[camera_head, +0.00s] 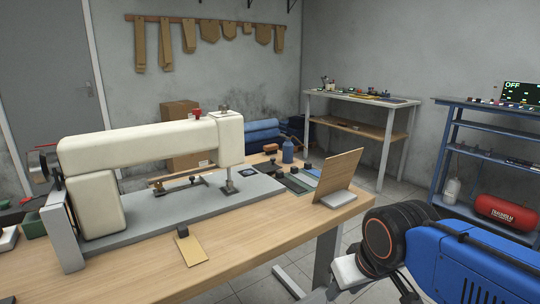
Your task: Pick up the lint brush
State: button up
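I cannot single out the lint brush with certainty. A small orange-brown piece (271,148) at the back of the sewing table, left of a blue bottle (288,150), may be it, but it is too small to be sure. My blue arm with a black joint fills the lower right, beyond the table's right end. My gripper's fingertips cannot be made out in this view.
A cream sewing machine (150,147) stands on the wooden table (245,252). A tilted wooden board (340,170) stands at the table's right end. A white side table (350,97) and a blue shelf (450,142) stand behind. The table's front right is clear.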

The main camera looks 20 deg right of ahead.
aim_at(271, 150)
jog(key=i+l+z, duration=0.1)
jog(key=z, duration=0.35)
jog(key=l+z, duration=0.1)
jog(key=z, duration=0.4)
jog(key=i+z, duration=0.15)
jog(key=z, duration=0.3)
jog(key=i, duration=3.65)
jog(key=i+u, duration=0.35)
jog(key=i+l+u, duration=0.15)
jog(key=u, duration=0.2)
jog(key=i+l+u, duration=0.2)
jog(key=u, duration=0.15)
jog(key=i+u, duration=0.1)
jog(key=u, duration=1.75)
